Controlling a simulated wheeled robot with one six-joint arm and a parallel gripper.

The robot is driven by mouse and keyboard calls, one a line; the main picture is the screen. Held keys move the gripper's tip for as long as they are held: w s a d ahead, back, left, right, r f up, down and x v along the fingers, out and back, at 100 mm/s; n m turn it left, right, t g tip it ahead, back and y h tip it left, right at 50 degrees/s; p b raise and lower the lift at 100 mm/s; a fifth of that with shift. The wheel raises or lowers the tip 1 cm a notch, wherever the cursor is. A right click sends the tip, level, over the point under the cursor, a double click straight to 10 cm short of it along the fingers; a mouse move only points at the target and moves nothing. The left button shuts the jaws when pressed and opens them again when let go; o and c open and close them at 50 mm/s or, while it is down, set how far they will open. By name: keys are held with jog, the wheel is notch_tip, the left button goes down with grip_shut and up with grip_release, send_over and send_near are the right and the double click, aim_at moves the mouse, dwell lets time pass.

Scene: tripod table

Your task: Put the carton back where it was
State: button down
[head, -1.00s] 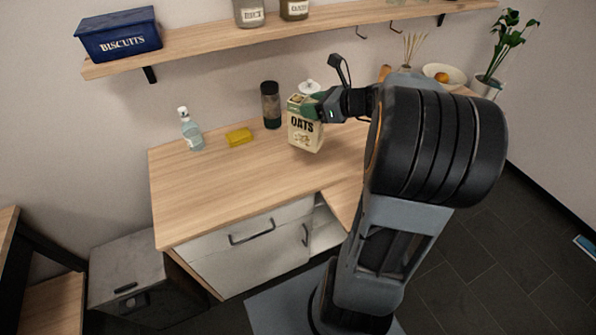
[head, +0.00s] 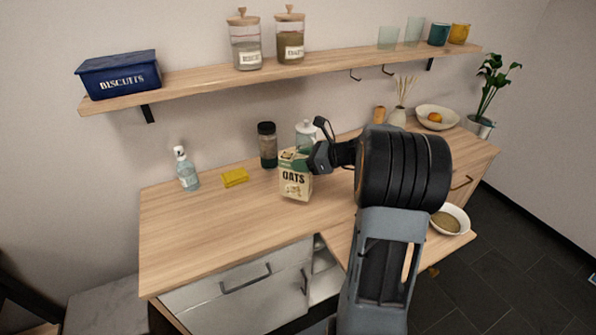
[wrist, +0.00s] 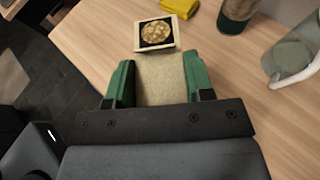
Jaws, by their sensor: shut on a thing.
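In the wrist view the carton (wrist: 160,78) lies between the two green fingers of my gripper (wrist: 160,88). I cannot tell for certain whether its base touches the counter.
A bowl (head: 449,219) stands at right. The counter's front left (head: 205,225) is clear.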

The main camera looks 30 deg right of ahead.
aim_at(296, 177)
jog(key=f, duration=0.1)
jog(key=w+f, duration=0.1)
jog(key=f, duration=0.3)
jog(key=shift+w+a, duration=0.25)
jog(key=shift+w, duration=0.05)
jog(key=shift+f, duration=0.15)
jog(key=c, duration=0.5)
grip_release()
